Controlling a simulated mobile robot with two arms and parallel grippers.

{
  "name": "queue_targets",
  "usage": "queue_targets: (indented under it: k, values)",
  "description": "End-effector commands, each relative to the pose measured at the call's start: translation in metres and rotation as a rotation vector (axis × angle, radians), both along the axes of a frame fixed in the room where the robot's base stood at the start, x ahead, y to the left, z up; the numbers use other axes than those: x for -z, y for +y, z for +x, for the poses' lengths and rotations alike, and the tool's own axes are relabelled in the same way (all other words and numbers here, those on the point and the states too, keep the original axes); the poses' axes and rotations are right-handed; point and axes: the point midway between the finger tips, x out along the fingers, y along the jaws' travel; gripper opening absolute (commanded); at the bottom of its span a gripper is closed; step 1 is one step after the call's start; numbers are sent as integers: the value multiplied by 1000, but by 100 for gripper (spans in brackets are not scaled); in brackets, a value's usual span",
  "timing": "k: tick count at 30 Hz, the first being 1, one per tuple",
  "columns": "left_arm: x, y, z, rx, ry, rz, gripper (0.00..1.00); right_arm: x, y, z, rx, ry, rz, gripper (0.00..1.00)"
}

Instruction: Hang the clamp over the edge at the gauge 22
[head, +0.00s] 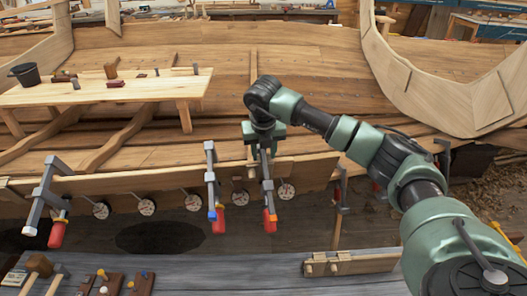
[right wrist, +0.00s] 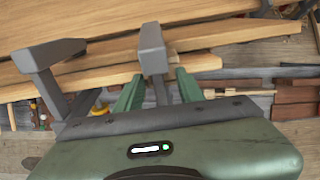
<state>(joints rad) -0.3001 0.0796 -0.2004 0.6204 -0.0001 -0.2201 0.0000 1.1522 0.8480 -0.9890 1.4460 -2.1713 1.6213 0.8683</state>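A grey clamp with a red handle (head: 270,218) hangs over the upper edge of the plank (head: 120,183), between two round gauges. My right gripper (head: 264,142) is at its top. In the right wrist view the clamp's grey jaw (right wrist: 152,48) stands between my two green fingers (right wrist: 158,88), with narrow gaps beside the bar, so the gripper looks open around it. Round gauges line the plank, among them the rightmost one (head: 286,191) and the one left of the clamp (head: 240,198). Their numbers are too small to read. My left gripper is not in view.
A blue-tipped clamp (head: 212,185) hangs close to the left and shows in the right wrist view (right wrist: 45,70). Another clamp (head: 47,195) hangs at far left. A bench (head: 130,88) stands behind. A wooden beam (head: 352,264) lies at the front.

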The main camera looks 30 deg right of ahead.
Motion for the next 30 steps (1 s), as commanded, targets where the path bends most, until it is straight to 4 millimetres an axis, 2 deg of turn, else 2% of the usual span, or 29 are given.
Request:
queue_targets:
  k: [5,12,16,21,30]
  values:
    - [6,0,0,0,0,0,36,-14,3,-2,-1,-7,1,38]
    - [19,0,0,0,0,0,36,-53,11,-14,-1,-9,1,38]
    - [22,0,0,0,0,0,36,-69,13,-18,-1,-8,1,38]
    - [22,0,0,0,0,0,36,-76,14,-21,0,-5,1,38]
    - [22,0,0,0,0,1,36,-76,14,-21,0,-6,1,38]
